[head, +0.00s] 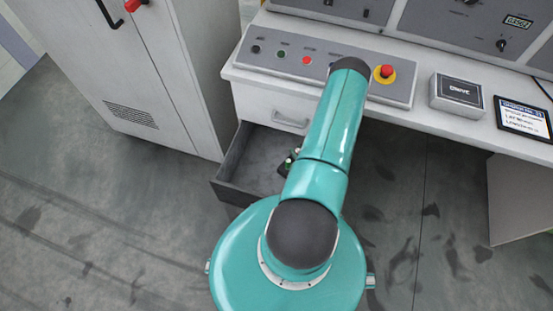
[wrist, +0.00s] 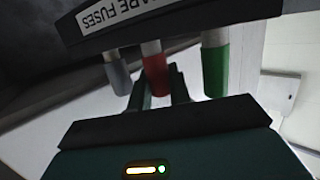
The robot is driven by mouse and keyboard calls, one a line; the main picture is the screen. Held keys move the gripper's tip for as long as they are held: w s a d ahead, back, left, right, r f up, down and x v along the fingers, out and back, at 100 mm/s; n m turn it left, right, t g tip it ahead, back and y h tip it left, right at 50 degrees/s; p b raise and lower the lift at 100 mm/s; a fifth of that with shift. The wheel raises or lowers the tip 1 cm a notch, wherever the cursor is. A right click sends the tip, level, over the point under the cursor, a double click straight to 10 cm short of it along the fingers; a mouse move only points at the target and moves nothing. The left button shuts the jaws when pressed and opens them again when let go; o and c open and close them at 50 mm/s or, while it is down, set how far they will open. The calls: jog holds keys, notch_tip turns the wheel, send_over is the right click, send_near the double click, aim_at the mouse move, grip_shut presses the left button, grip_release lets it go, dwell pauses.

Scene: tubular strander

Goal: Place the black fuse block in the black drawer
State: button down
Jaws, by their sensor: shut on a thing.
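The black fuse block (wrist: 180,22) fills the top of the wrist view, with a white label ending in "ARE FUSES". A grey, a red and a green fuse stick out of it toward the camera. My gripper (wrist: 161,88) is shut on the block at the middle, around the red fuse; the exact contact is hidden. In the head view my arm covers most of the gripper (head: 289,160), and only small dark and green parts show. The black drawer (head: 240,195) is pulled open under the console, with bare floor visible inside. The gripper is over its right side; height is unclear.
The white console (head: 300,84) with a button panel (head: 320,70) overhangs the drawer's back. A grey cabinet (head: 140,90) stands close on the left. A grey box (head: 456,93) and a tablet (head: 524,118) lie on the desk at right. Floor in front is clear.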

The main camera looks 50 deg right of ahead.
jog(key=shift+w+d+f, duration=0.15)
jog(key=shift+w+f, duration=3)
jog(key=shift+w, duration=0.05)
jog(key=shift+w+d+f, duration=0.15)
jog(key=shift+w+f, duration=3)
jog(key=shift+f, duration=0.1)
jog(key=c, duration=1.3)
grip_release()
jog(key=v, duration=0.7)
jog(key=shift+s, duration=0.2)
jog(key=shift+a, duration=0.1)
